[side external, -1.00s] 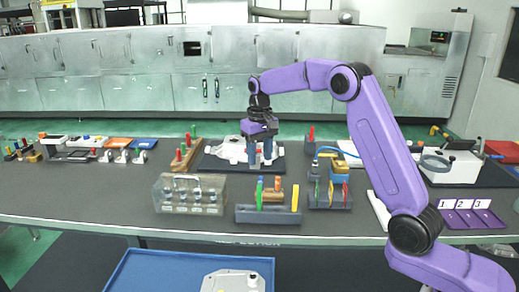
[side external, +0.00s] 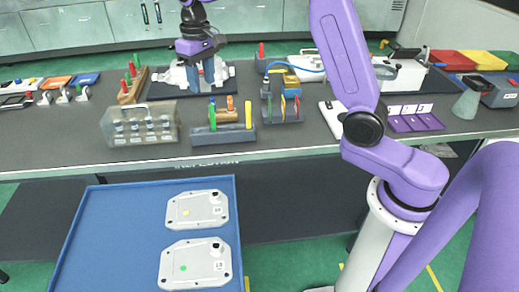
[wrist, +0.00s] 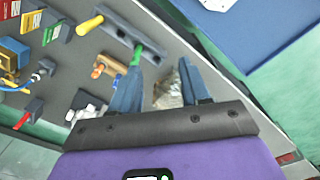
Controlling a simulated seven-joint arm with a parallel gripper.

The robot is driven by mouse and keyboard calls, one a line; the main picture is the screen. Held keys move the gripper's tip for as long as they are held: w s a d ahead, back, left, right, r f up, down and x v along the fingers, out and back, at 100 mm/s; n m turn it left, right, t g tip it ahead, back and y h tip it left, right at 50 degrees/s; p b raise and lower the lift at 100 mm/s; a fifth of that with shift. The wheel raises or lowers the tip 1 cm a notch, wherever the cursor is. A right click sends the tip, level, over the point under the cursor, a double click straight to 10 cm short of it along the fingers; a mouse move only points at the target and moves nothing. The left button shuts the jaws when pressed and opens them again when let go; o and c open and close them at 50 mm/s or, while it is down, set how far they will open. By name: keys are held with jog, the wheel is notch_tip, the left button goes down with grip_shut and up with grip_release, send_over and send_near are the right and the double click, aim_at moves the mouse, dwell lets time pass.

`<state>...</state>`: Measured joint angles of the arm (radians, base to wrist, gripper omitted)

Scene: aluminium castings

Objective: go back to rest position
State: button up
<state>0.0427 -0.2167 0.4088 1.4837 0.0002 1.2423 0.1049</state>
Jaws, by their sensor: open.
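My gripper (side external: 207,84) hangs from my purple arm over the back of the workbench, its two blue-grey fingers pointing down and spread apart. In the side external view it overlaps a light grey casting (side external: 172,78) on a dark mat (side external: 158,92); the fingers hide part of the casting, and I cannot tell whether they touch it. In the wrist view the open fingers of my gripper (wrist: 160,85) show nothing clearly held between them.
A clear box of parts (side external: 141,138) and a tool block (side external: 220,136) stand in front of my gripper. Another block (side external: 283,112) is to the right, with a purple numbered tray (side external: 415,123) beyond. A blue tray (side external: 110,215) with two white castings lies below the bench's front edge.

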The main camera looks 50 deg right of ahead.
jog(key=s+a+n, duration=0.3)
jog(key=s, duration=0.6)
jog(key=s+a+n, duration=0.2)
jog(key=s+n, duration=0.1)
jog(key=s, duration=0.6)
jog(key=s+d+f+n, duration=0.2)
jog(key=s+d+n, duration=0.1)
jog(key=s, duration=0.6)
jog(key=s+d+f+n, duration=0.2)
jog(key=s+d, duration=0.1)
jog(key=s, duration=0.7)
jog(key=shift+f+n, duration=0.4)
